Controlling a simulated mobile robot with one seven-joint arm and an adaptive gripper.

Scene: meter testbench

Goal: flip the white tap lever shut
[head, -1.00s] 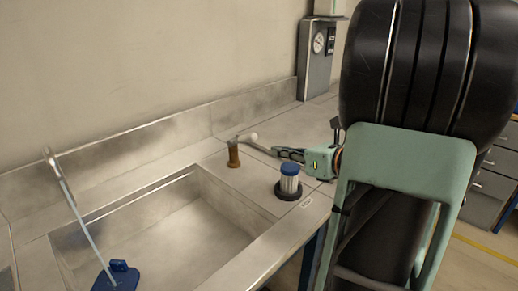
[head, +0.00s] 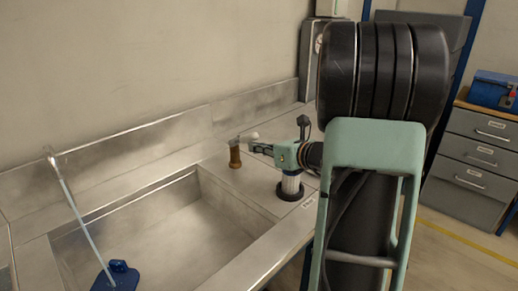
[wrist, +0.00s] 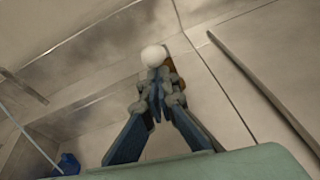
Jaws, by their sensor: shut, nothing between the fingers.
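The tap stands on the steel bench behind the sink, with a brass-brown body (head: 235,154) and a short lever ending in a white knob (head: 252,136). My gripper (head: 256,147) reaches in from the right, its tips close to the knob. In the wrist view, the white knob (wrist: 153,55) shows just beyond the shut, empty fingertips (wrist: 157,84). Part of the brown tap body (wrist: 169,65) shows behind the fingers. I cannot tell whether the fingertips touch the knob.
A white cartridge (head: 290,186) in a dark base stands under my gripper. The steel sink (head: 165,240) is open at the front left. A pale blue slanted streak (head: 80,218) runs from a small spout to a blue block (head: 117,277). Grey drawers (head: 472,165) stand at the right.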

